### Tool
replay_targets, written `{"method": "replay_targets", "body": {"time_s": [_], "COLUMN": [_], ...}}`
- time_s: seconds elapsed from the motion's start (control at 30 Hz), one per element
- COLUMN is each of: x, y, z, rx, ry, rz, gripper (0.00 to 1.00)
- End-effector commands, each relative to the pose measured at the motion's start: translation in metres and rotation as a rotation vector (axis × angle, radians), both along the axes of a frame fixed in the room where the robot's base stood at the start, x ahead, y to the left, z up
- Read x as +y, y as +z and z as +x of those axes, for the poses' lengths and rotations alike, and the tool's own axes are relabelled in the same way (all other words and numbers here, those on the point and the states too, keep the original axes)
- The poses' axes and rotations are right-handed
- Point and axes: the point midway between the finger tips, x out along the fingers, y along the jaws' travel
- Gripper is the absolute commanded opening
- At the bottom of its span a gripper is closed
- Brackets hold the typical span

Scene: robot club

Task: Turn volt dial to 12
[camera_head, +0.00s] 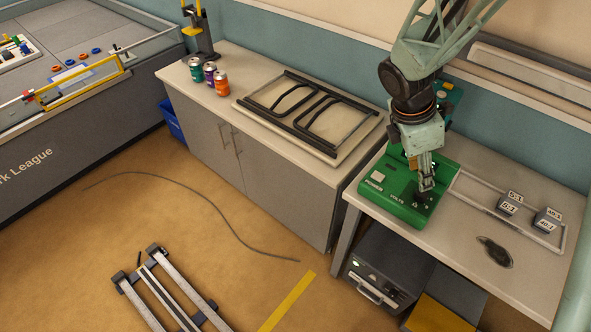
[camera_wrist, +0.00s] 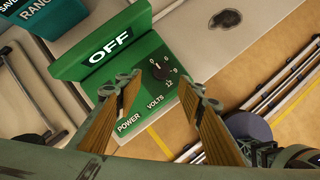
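The green power supply (camera_head: 390,189) sits on the right-hand bench, and its sloped face (camera_wrist: 146,104) fills the middle of the wrist view. Its display (camera_wrist: 110,46) reads OFF. The small black volt dial (camera_wrist: 159,71) is on the face, with the numbers 0, 6, 9 and 12 around it. I cannot make out clearly where its pointer stands. My gripper (camera_wrist: 165,85) is open, with the dial showing between its fingertips and no contact visible. In the head view my gripper (camera_head: 427,180) hangs over the dial area and hides part of it.
Two grey labelled blocks (camera_head: 508,204) (camera_head: 546,219) stand in a tray on the bench, right of the supply. A dark oval item (camera_head: 495,251) lies in front. A frame (camera_head: 310,113) and several cans (camera_head: 209,73) are on the left counter.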

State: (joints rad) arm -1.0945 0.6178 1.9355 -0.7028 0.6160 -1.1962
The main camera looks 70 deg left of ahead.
Motion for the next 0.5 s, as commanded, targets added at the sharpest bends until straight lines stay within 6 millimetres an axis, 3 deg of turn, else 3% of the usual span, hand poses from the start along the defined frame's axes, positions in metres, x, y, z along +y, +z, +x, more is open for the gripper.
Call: {"method": "replay_targets", "body": {"time_s": [0.5], "x": [-0.009], "y": [-0.066], "z": [0.026], "rx": [0.003], "ry": [-0.003], "rz": [-0.006], "gripper": [0.36]}}
